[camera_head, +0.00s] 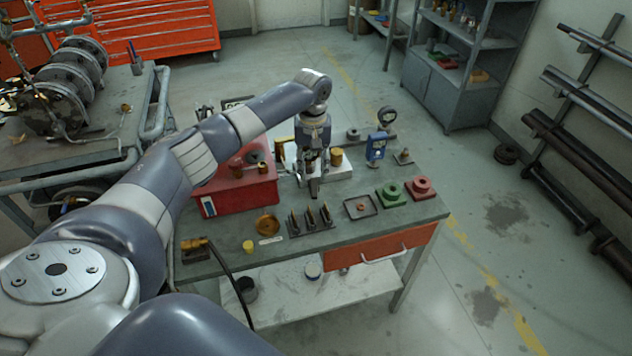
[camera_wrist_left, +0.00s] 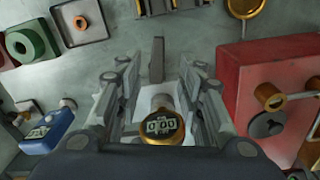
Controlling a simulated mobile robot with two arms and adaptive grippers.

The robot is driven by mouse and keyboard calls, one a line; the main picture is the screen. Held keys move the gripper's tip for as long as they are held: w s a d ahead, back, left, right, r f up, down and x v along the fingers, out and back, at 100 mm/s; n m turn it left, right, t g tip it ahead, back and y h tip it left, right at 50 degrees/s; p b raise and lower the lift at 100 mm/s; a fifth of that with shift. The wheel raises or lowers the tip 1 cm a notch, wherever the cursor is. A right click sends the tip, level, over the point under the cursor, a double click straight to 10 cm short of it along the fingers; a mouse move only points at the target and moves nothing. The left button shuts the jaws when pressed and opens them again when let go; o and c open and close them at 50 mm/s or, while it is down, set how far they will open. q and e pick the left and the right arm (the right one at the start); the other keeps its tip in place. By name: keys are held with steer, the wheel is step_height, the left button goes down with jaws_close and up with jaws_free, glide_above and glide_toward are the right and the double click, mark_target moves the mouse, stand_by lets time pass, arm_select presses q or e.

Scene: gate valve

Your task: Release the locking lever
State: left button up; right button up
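My left gripper (camera_head: 312,178) points down over the back middle of the workbench, by a white block (camera_head: 337,171). It also shows in the left wrist view (camera_wrist_left: 158,92), with its fingers spread apart and nothing clamped between them. A flat grey bar (camera_wrist_left: 157,60), which looks like the locking lever, stands out between and beyond the fingers. A round brass gauge with a digital readout (camera_wrist_left: 162,128) sits between the finger bases in that view. The fingers partly hide the white block. I cannot tell whether a finger touches the lever. My right gripper is not in view.
A red box (camera_head: 238,190) with brass fittings stands close left of the gripper. A blue gauge (camera_head: 377,146), a green block (camera_head: 390,193), a red block (camera_head: 421,188), a square tray (camera_head: 360,207) and an upright-pin rack (camera_head: 311,219) also occupy the workbench (camera_head: 350,238).

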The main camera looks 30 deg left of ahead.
mark_target(315, 190)
arm_select(q)
step_height(315, 190, down, 4)
steer(key=shift+d+r, duration=0.1)
steer(key=shift+r, duration=0.05)
steer(key=shift+w+f, duration=0.15)
steer(key=shift+f, duration=0.7)
step_height(315, 190, down, 2)
steer(key=shift+f, duration=0.2)
steer(key=shift+w+f, duration=0.1)
jaws_close()
steer(key=shift+p, duration=0.35)
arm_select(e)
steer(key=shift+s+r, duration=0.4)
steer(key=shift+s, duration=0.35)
